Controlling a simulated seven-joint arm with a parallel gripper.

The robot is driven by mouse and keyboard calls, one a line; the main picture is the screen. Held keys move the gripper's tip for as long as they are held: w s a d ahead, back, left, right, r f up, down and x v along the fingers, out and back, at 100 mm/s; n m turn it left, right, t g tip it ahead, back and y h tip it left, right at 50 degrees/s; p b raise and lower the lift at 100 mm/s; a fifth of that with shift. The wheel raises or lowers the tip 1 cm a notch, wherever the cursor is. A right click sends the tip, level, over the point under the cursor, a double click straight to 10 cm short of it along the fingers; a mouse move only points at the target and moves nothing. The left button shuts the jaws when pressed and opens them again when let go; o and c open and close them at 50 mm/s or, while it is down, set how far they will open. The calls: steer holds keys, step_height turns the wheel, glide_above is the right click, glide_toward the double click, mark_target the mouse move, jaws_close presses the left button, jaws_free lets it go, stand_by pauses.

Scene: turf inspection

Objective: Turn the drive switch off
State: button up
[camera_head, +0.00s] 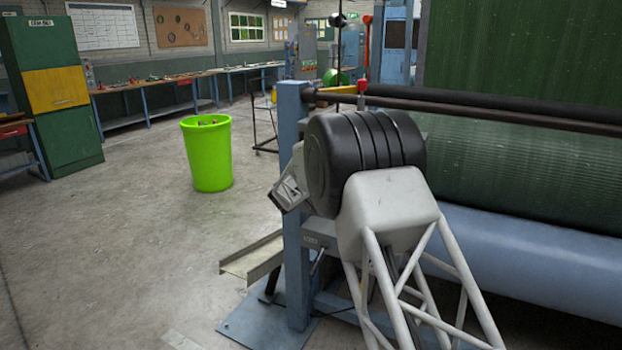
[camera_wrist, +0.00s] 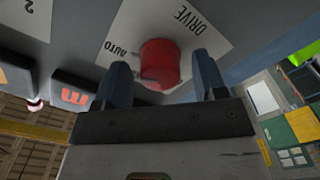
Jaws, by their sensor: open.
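The drive switch is a red knob (camera_wrist: 160,66) on a white plate (camera_wrist: 205,22) marked DRIVE, with AUTO printed at its left; it shows in the wrist view. Its pointer direction cannot be made out. My gripper (camera_wrist: 161,64) is open, with one blue-grey finger on each side of the knob. Gaps show between fingers and knob, so it is not clamped; the depth of the fingers along it is hard to tell. In the head view my arm hides the knob and the fingertips.
Left of the knob in the wrist view is a dark block with red marks (camera_wrist: 75,95) on the grey panel. In the head view a blue post (camera_head: 292,250) and a large green turf roll (camera_head: 520,170) stand close to my arm. A green bin (camera_head: 208,160) stands on open floor.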

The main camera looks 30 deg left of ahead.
stand_by(0.3)
steer(key=c, duration=0.9)
